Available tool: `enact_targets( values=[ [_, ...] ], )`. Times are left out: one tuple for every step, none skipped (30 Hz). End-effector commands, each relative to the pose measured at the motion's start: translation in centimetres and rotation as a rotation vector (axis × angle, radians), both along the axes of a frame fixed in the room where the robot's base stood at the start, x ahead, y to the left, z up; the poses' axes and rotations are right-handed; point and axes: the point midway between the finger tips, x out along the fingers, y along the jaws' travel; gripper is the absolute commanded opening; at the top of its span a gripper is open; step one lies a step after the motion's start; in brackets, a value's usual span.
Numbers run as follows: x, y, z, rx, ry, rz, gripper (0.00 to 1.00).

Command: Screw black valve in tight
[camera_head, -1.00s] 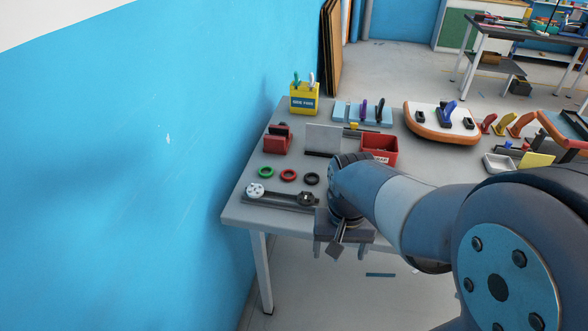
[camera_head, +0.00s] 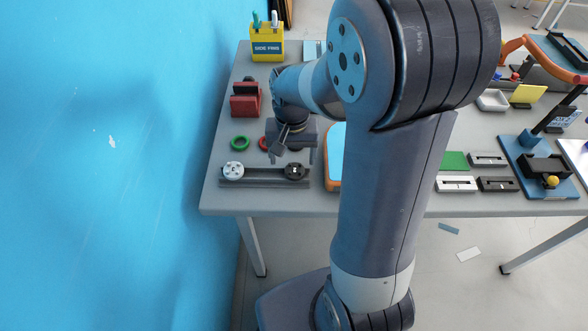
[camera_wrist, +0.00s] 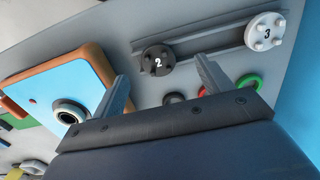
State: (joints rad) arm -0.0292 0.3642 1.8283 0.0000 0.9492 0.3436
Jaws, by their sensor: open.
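The black valve (camera_head: 295,172), a round cap numbered 2 in the wrist view (camera_wrist: 157,60), sits on a dark rail at the table's front left. The white valve (camera_head: 233,170), numbered 3 in the wrist view (camera_wrist: 266,32), sits at the rail's left end in the head view. My gripper (camera_head: 292,156) is open and empty, pointing down just behind the black valve; the valve shows beyond the fingertips (camera_wrist: 163,70) in the wrist view. A blue board with an orange edge (camera_head: 335,160) is mostly hidden behind my arm. Its round pale-rimmed port (camera_wrist: 70,112) shows in the wrist view.
A green ring (camera_head: 240,143) and a red ring (camera_head: 263,143) lie behind the rail, the red partly hidden. A red holder (camera_head: 246,99) and a yellow box (camera_head: 267,45) stand farther back. The blue wall (camera_head: 90,180) is close on the left. Small blocks (camera_head: 456,183) lie at right.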

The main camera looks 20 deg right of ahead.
Motion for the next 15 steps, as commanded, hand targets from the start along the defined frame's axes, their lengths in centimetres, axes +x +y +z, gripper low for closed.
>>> enact_targets(
  values=[
    [0.0,-0.1,-0.3,-0.001,0.001,0.000,0.74],
    [0.0,-0.1,-0.5,0.000,0.002,0.000,0.74],
    [-0.1,-0.2,-1.0,0.000,0.004,0.000,0.74],
    [-0.1,-0.3,-1.3,-0.001,0.004,0.000,0.74],
    [-0.1,-0.3,-1.7,0.000,0.005,0.000,0.74],
    [-0.1,-0.4,-2.3,0.000,0.005,0.000,0.74],
    [-0.1,-0.5,-2.7,0.000,0.005,0.000,0.74],
    [-0.1,-0.6,-3.2,0.000,0.005,-0.001,0.74],
    [-0.1,-0.6,-3.8,0.000,0.005,0.000,0.74],
    [-0.1,-0.6,-4.1,0.000,0.004,0.000,0.74],
    [-0.1,-0.6,-4.4,0.000,0.004,0.000,0.74],
    [-0.1,-0.6,-4.8,0.000,0.003,0.000,0.74],
    [0.0,-0.6,-5.0,0.000,0.002,0.000,0.74],
    [0.0,-0.6,-5.1,0.000,0.001,0.000,0.74],
    [0.0,-0.6,-5.2,0.000,0.001,0.000,0.74]
  ],
)
